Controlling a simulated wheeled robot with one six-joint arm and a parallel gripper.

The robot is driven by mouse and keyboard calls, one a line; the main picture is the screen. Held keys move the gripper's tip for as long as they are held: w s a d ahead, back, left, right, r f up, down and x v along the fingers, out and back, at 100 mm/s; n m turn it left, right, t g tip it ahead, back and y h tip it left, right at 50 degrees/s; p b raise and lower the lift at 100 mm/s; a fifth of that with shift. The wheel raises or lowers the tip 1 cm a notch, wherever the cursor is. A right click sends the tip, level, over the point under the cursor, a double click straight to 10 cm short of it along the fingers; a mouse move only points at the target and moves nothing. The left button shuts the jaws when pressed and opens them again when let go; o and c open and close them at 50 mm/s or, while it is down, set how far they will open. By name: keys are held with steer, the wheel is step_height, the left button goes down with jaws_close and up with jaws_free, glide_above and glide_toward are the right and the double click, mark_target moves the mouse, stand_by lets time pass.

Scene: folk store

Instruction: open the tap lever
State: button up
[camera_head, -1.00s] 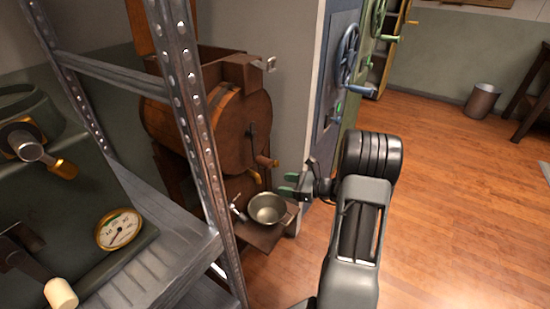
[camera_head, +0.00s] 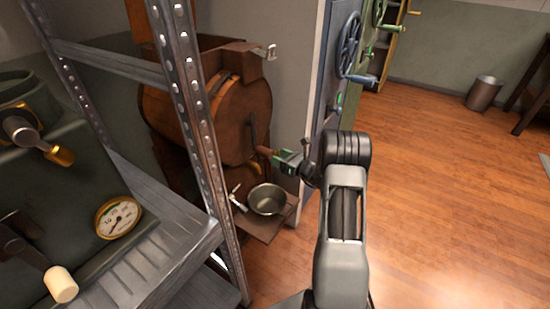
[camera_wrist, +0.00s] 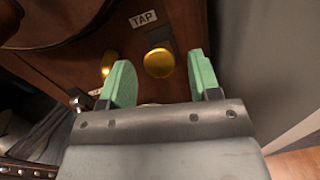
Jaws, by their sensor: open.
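A round brass knob (camera_wrist: 158,63) shows in the wrist view on a brown panel, below a label reading TAP (camera_wrist: 143,18). It appears between my open fingers; no contact is visible. A second brass piece (camera_wrist: 107,63) is left of it, partly hidden by the left finger. My gripper (camera_wrist: 162,76) has green finger pads, spread and empty. In the head view my gripper (camera_head: 286,160) is in front of the wooden barrel (camera_head: 243,115), beside its reddish handle (camera_head: 266,152). I cannot tell which brass part is the tap lever.
A metal bowl (camera_head: 267,199) stands on a low wooden ledge below my gripper, with a small silver fitting (camera_head: 237,199) beside it. A metal shelf frame (camera_head: 200,125) is on the left. A blue door with a handwheel (camera_head: 349,44) is close behind. Floor at right is open.

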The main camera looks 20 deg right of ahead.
steer(key=shift+x, duration=1.15)
